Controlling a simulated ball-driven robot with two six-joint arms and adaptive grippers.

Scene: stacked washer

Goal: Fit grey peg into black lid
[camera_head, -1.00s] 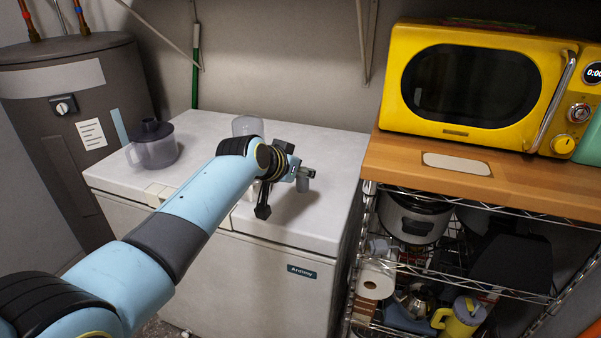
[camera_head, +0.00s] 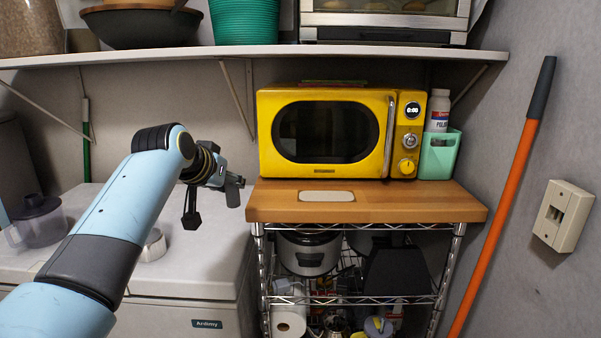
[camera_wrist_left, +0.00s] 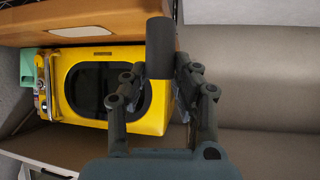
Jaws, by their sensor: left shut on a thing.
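My left gripper (camera_head: 222,178) is shut on the grey peg (camera_head: 234,190), a dark grey cylinder. In the left wrist view the peg (camera_wrist_left: 160,48) stands out between the two fingers (camera_wrist_left: 160,78). In the head view, the peg is in the air by the left end of the wooden top, above the right side of the white freezer. The black lid (camera_head: 38,206) sits on a clear container with a handle at the far left of the freezer, well apart from the peg. The lid's opening is too small to make out. My right gripper is not in view.
The white freezer top (camera_head: 205,262) has bare room on its right. A pale round thing (camera_head: 154,246) on it is partly hidden by my arm. A yellow microwave (camera_head: 335,135) stands on the wooden top (camera_head: 420,203) of a wire rack. A shelf (camera_head: 270,54) runs above.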

